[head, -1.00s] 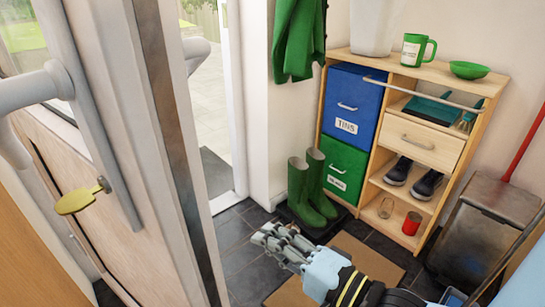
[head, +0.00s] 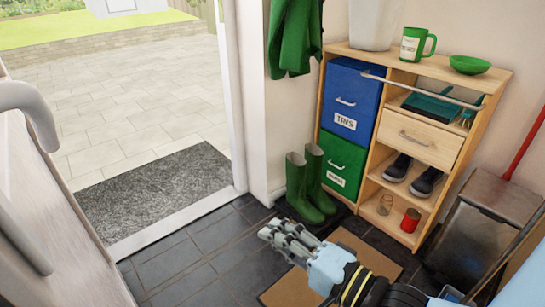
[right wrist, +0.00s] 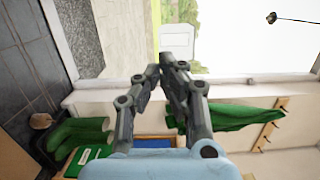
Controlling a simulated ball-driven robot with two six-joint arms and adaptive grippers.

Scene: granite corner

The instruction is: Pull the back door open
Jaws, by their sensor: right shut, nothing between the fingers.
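The back door (head: 50,225) stands wide open at the left of the head view, swung inward. Part of its pale lever handle (head: 30,108) shows at the left edge. The doorway is clear, with paving and a grey mat (head: 165,190) outside. My right gripper (head: 272,232) is shut and empty, low above the dark floor tiles and apart from the door. The right wrist view shows its fingertips (right wrist: 163,72) close together, pointing toward the bright doorway. My left gripper is out of the head view.
Green boots (head: 308,190) stand by the door frame, below a hanging green coat (head: 292,40). A wooden shelf unit (head: 400,205) with bins and shoes stands right of them. A grey pedal bin (head: 485,230) is at the right. Floor tiles near the doorway are clear.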

